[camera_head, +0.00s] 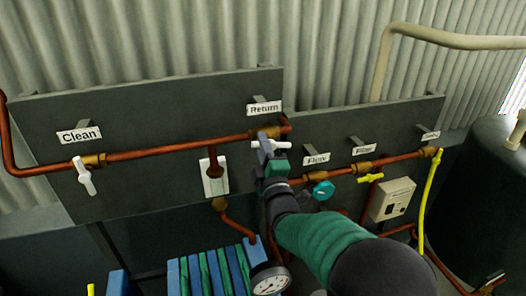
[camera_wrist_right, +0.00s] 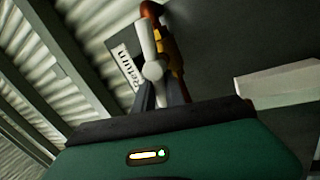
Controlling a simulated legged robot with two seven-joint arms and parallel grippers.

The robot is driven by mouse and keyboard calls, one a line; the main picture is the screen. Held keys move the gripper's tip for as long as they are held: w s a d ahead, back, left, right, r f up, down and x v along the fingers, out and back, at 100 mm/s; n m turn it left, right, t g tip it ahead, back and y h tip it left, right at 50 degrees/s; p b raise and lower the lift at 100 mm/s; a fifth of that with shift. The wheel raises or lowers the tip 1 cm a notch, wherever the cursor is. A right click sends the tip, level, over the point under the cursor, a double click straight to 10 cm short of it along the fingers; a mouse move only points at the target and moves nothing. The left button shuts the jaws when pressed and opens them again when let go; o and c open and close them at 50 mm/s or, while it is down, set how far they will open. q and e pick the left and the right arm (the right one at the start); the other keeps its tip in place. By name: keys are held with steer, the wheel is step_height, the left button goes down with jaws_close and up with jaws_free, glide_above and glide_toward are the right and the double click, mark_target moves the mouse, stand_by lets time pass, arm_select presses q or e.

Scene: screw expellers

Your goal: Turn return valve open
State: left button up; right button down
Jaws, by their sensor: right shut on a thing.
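The return valve's white handle (camera_head: 281,145) sits below the "Return" label (camera_head: 264,108), at the right end of the upper copper pipe. In the head view it lies roughly level, along the pipe. My right gripper (camera_head: 266,142) is at this handle and shut on it, hiding part of it and the valve body. The right wrist view shows the white handle (camera_wrist_right: 152,62) between the dark fingers (camera_wrist_right: 160,97), with the brass and copper valve behind it. My left gripper is not in view.
A "Clean" valve with a white handle (camera_head: 84,176) hangs at the left. Right of my arm are a teal flow valve (camera_head: 323,189), a yellow-handled filter valve (camera_head: 370,178) and a beige box (camera_head: 393,199). A gauge (camera_head: 270,281) and blue-green plates (camera_head: 212,270) stand below.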

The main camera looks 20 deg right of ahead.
steer(key=shift+a+f+n+y+b, duration=0.1)
steer(key=shift+f+n+y+b, duration=0.3)
steer(key=shift+n, duration=0.4)
steer(key=shift+a+f+n+y+b, duration=0.1)
steer(key=shift+f+n+y+b, duration=0.1)
steer(key=shift+f+n+b, duration=0.45)
steer(key=shift+r+n, duration=0.25)
steer(key=shift+n, duration=0.1)
steer(key=c, duration=1.5)
jaws_free()
steer(key=shift+o, duration=0.6)
steer(key=shift+r, duration=0.25)
steer(key=shift+s, duration=0.15)
steer(key=b+v, duration=0.8)
steer(key=v, duration=0.8)
steer(key=shift+s+f+b, duration=0.15)
steer(key=shift+s+b, duration=0.1)
steer(key=shift+b, duration=0.15)
